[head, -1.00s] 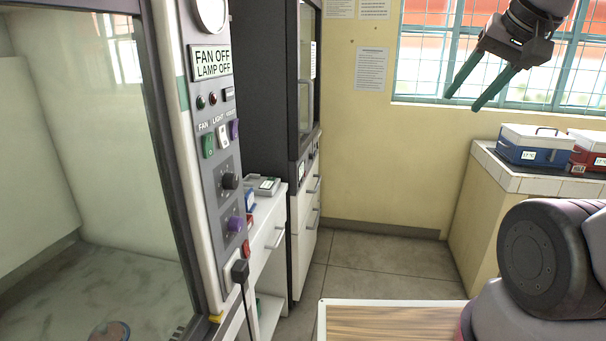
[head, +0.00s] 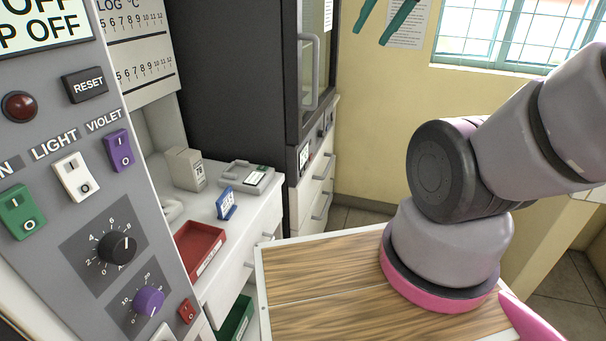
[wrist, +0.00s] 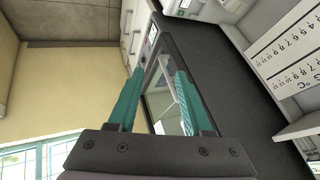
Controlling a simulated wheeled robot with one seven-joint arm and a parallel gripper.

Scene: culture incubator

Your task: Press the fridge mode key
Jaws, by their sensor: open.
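A tall dark grey cabinet with a glass door (head: 313,60), which looks like the fridge, stands beyond the counter. Below its door is a narrow control strip with a small lit display (head: 304,156). Small dark marks lie to the display's right; I cannot make out which is the mode key. My gripper (head: 373,36) is at the top of the head view, its two teal fingers apart and empty, in front of the wall right of the cabinet. In the wrist view my gripper (wrist: 159,72) points toward the cabinet (wrist: 215,75), and the small display (wrist: 152,33) shows beyond the fingertips.
A grey panel with a RESET button (head: 85,85), switches and knobs stands close at left. The white counter holds a red tray (head: 199,248), a blue stand (head: 226,203), a beige box (head: 187,168) and a grey device (head: 247,176). A window (head: 505,35) is at upper right.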

